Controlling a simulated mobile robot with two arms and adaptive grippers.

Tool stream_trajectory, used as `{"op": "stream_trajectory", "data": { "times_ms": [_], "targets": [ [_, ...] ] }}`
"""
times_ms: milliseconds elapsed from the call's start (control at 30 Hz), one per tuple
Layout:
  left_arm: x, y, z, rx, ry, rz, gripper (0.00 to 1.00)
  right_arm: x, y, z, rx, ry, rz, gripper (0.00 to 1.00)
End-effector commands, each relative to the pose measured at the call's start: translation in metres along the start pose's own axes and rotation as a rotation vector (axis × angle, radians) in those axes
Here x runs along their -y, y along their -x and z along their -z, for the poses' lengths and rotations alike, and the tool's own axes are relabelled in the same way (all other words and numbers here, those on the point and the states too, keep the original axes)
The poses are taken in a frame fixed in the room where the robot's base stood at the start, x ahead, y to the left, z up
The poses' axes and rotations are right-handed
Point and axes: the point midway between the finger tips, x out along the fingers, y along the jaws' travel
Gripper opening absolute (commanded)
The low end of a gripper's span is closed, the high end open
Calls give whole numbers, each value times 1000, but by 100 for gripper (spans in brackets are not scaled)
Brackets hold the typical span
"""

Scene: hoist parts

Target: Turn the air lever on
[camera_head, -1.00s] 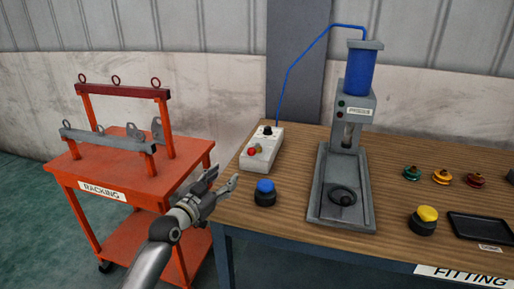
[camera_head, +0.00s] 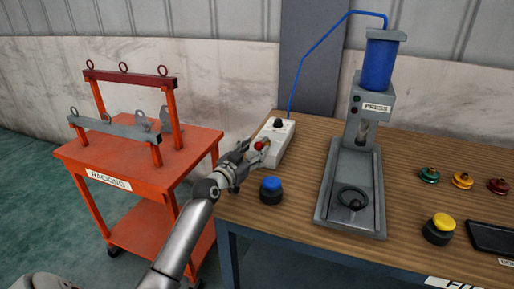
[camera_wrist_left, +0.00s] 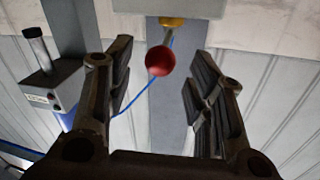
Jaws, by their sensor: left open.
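The air lever shows as a red ball knob (camera_head: 259,145) on the front of a pale control box (camera_head: 277,138) at the table's left back. In the left wrist view the red knob (camera_wrist_left: 160,61) hangs near a brass fitting (camera_wrist_left: 174,22) under the box (camera_wrist_left: 190,7). My left gripper (camera_head: 246,155) is open right at the front of the box. In the wrist view the knob appears between its two dark fingers, with a gap on each side. Its depth relative to the fingertips is unclear. My right gripper is not in view.
A blue push button (camera_head: 271,188) stands close to my left gripper on the wooden table (camera_head: 299,188). The press (camera_head: 362,150), fed by a blue hose, stands to the right. An orange racking cart (camera_head: 190,155) is to the left. A yellow button (camera_head: 442,222) is farther right.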

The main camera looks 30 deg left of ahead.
Motion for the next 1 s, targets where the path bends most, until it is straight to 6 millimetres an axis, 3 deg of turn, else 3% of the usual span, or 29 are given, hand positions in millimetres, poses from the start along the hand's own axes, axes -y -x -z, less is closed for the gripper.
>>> {"op": "stream_trajectory", "data": {
  "times_ms": [200, 567, 933, 1000],
  "targets": [
    [0, -18, 0, 0, -1, 0, 49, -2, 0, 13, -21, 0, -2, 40],
    [0, -22, 0, 1, -1, 0, 49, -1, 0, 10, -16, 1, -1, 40],
    [0, -22, 0, 1, -1, 0, 3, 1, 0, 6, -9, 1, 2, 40],
    [0, -22, 0, 1, -1, 0, 0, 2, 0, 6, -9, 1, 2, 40]
  ]
}}
